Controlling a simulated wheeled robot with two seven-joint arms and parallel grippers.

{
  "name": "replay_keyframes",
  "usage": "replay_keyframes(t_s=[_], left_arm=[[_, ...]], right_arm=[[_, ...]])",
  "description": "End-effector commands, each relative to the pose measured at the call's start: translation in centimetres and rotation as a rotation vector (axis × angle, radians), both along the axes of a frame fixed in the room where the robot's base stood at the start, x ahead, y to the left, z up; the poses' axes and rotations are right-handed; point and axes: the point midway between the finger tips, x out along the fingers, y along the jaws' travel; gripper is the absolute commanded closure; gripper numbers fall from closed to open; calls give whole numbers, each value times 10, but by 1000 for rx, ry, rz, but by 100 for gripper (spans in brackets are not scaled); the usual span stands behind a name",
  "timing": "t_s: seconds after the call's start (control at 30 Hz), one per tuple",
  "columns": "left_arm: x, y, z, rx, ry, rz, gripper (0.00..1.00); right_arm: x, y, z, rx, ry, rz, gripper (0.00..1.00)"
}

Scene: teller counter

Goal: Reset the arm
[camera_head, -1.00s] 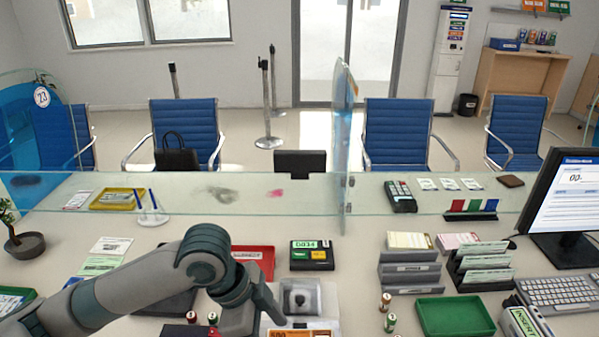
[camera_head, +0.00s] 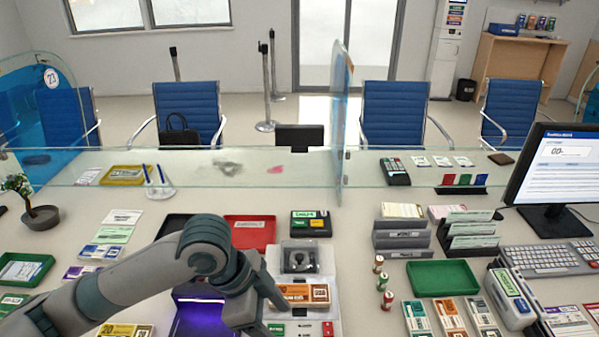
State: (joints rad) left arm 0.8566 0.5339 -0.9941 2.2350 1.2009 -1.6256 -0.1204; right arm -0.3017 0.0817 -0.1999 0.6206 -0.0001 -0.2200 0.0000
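My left arm comes in from the lower left and reaches over the counter. Its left gripper (camera_head: 277,304) points down to the right, next to a white device (camera_head: 299,262) with an orange-labelled pack (camera_head: 305,293) on it. The fingertips are small and partly hidden by the arm, so I cannot tell whether they are open or shut. My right gripper is not in view.
A glass screen (camera_head: 342,110) stands across the counter. A red tray (camera_head: 250,232), a green tray (camera_head: 443,278), grey holders (camera_head: 402,238), small rolls (camera_head: 386,299), a keyboard (camera_head: 551,259) and a monitor (camera_head: 553,170) crowd the counter. A plant (camera_head: 38,215) stands at the left.

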Motion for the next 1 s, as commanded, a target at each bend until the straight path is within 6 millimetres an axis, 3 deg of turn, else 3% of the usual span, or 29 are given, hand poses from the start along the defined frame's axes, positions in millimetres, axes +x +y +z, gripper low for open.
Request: replay_keyframes(t_s=[0.47,0.7,1.0], left_arm=[[-9,-20,-22,-98,-6,93,35],[-18,-30,-44,-188,-4,240,35],[-30,-14,-82,-256,10,519,35]], right_arm=[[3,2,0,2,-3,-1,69],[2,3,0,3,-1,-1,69],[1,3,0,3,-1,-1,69]])
